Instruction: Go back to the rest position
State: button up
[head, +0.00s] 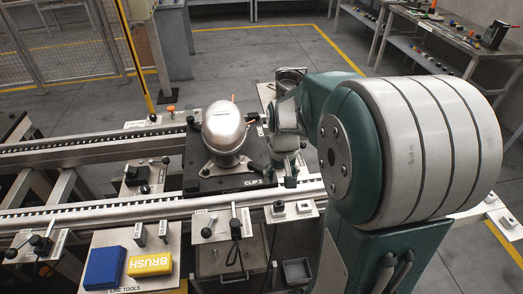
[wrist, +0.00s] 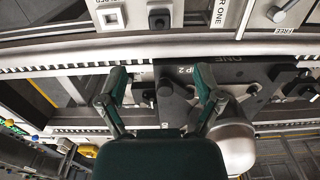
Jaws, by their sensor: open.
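My gripper (wrist: 157,90) is open in the wrist view, with its two green and grey fingers spread wide and nothing held between them. Beyond the fingers are the dark pallet plate (wrist: 232,74) and a toothed rail. The silver compressor (head: 224,128) stands upright on the dark pallet (head: 205,184) in the head view. It also shows at the lower right of the wrist view (wrist: 235,148), beside the right finger. In the head view my arm reaches in from the right, and my wrist is just right of the compressor. The fingertips are hard to make out there.
Two toothed rails (head: 90,211) run left to right under the pallet. A front tool board holds a blue box (head: 104,267) and a yellow brush block (head: 150,262). Lever clamps (head: 235,222) line the near rail. A bench (head: 460,45) stands back right; the floor behind is open.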

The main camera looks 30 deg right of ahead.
jog(key=s+a+r+n+t, duration=0.3)
jog(key=s+a+r+t, duration=0.2)
jog(key=s+a+r, duration=0.6)
jog(key=shift+s+r+t, duration=0.3)
jog(key=shift+s+r, duration=0.5)
jog(key=shift+s, duration=0.1)
